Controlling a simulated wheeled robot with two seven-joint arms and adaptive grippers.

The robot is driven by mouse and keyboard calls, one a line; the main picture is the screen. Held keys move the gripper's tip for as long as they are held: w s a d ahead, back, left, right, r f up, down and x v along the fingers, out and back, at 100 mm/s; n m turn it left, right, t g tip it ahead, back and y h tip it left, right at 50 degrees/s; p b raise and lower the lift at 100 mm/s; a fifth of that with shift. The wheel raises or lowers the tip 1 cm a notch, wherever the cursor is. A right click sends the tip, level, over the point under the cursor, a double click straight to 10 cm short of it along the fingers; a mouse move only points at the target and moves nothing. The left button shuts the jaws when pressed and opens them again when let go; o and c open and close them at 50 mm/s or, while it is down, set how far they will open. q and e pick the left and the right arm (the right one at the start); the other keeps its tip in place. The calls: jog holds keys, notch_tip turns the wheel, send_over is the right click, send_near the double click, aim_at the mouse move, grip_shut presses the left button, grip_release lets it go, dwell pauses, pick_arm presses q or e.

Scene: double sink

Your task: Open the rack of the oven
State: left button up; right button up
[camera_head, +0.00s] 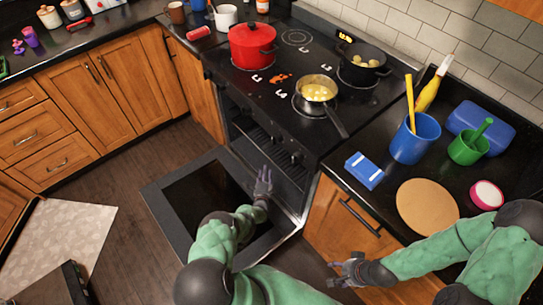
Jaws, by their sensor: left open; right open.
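The black oven stands under the cooktop, with its door (165,196) folded down flat over the floor. Inside the dark opening, a rack with thin bars (252,133) shows below the row of knobs; it appears to sit inside the oven, and its far parts are hidden in shadow. My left gripper (264,180) is open and empty, above the inner side of the lowered door and in front of the lower right of the opening. I cannot tell any contact with the rack. My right gripper (338,270) is open and empty, in front of the wooden cabinet right of the oven.
A red pot (251,48), a saucepan with yellow food (318,91) and a dark pot (361,70) stand on the cooktop. The right counter holds a blue container (414,142), a blue box (364,171) and a round board (427,207). Wooden floor (130,240) is free left of the door.

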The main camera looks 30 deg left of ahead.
aim_at(267, 156)
pick_arm(q)
jog(key=shift+b+x, duration=2.95)
jog(key=shift+x, duration=2)
grip_shut()
